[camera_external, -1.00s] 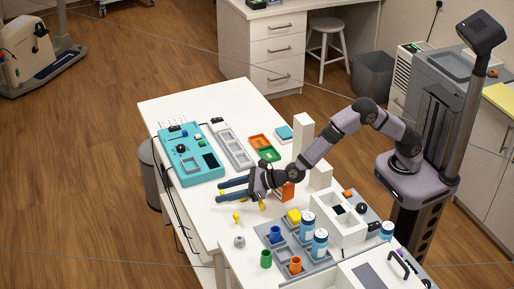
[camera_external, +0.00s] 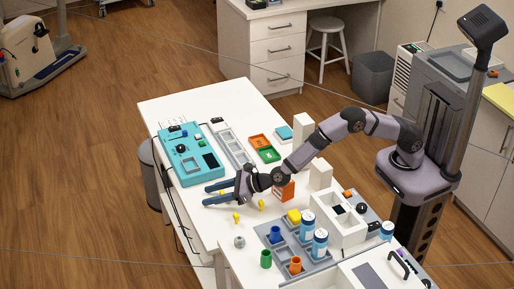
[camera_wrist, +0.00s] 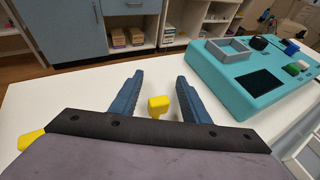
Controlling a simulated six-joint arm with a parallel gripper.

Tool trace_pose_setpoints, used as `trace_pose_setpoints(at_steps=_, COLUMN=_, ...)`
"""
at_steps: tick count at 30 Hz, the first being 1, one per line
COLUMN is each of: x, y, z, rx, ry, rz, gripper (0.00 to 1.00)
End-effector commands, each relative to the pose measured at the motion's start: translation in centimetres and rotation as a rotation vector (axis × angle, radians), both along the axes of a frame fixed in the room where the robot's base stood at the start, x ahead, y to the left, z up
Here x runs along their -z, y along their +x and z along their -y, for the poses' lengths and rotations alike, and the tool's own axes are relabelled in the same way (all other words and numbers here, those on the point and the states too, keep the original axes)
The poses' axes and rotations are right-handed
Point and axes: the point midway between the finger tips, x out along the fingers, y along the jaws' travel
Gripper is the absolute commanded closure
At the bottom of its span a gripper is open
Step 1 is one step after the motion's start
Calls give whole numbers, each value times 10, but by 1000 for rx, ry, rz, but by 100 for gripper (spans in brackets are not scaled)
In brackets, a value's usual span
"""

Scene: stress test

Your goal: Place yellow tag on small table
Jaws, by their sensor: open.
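My gripper (camera_external: 206,194) is open, its two blue fingers reaching left low over the white table (camera_external: 216,225). A small yellow piece (camera_wrist: 159,106) stands between the fingers in the wrist view, apart from both. In the external view a bit of yellow (camera_external: 222,193) shows between the fingers. Two more yellow pieces are near the gripper, one nearer the camera (camera_external: 237,217) and one beside the wrist (camera_external: 261,204). A yellow piece (camera_wrist: 31,140) also shows at the left of the wrist view, partly hidden by my gripper body. I cannot tell which piece is the tag.
A teal panel (camera_external: 176,165) lies beyond the fingers. An orange box (camera_external: 284,190) stands close to my forearm. White blocks (camera_external: 304,130), grey trays with blue-and-white bottles (camera_external: 308,224), and orange and green trays (camera_external: 268,154) surround the arm. The table's left front edge is near.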

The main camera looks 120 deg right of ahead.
Motion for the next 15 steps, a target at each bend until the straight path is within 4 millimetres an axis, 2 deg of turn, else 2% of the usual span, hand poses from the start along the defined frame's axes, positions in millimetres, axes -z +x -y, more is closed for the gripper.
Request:
trace_pose_setpoints(at_steps=1, x=0, y=0, z=0, rx=0, ry=0, rz=0, gripper=58)
trace_pose_setpoints(at_steps=6, x=0, y=0, z=0, rx=0, ry=0, rz=0, gripper=98)
trace_pose_setpoints(at_steps=15, x=0, y=0, z=0, rx=0, ry=0, rz=1, gripper=100)
